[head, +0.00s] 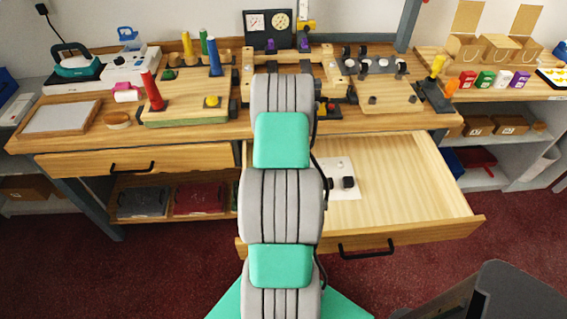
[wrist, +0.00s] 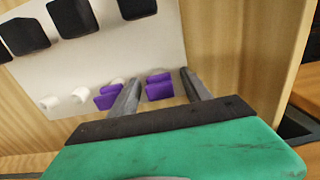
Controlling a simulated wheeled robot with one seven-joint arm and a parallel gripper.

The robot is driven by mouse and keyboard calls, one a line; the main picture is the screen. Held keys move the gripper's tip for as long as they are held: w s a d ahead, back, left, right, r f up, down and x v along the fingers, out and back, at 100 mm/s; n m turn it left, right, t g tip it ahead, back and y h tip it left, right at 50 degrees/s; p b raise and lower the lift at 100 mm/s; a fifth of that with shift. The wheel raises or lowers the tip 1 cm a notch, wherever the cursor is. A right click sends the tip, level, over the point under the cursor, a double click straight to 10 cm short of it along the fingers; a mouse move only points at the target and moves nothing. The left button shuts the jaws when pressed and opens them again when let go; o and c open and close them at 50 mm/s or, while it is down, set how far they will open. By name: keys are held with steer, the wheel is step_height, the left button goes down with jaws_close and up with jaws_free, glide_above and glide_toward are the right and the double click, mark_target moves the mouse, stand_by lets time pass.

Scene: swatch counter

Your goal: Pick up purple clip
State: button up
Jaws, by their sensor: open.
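A purple clip (wrist: 159,87) sits at the edge of a white card (wrist: 115,55) in the wrist view. My gripper (wrist: 157,90) is open, with one finger on each side of this clip. A second purple piece (wrist: 107,97) lies just left of the left finger; I cannot tell whether it is a separate clip. In the head view the white card (head: 345,185) lies in the open drawer, partly hidden by my arm. My gripper and the purple clip there are hidden behind my arm.
The open drawer (head: 410,185) has bare floor to the right of the card. The worktop behind holds colored pegs and boards (head: 185,105).

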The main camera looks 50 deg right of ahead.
jaws_close()
stand_by(0.5)
steer(key=shift+r, duration=0.1)
steer(key=shift+r, duration=0.5)
steer(key=s+r+b, duration=0.2)
steer(key=s+r, duration=1)
steer(key=s, duration=0.2)
steer(key=shift+a+b, duration=0.15)
steer(key=shift+b, duration=0.2)
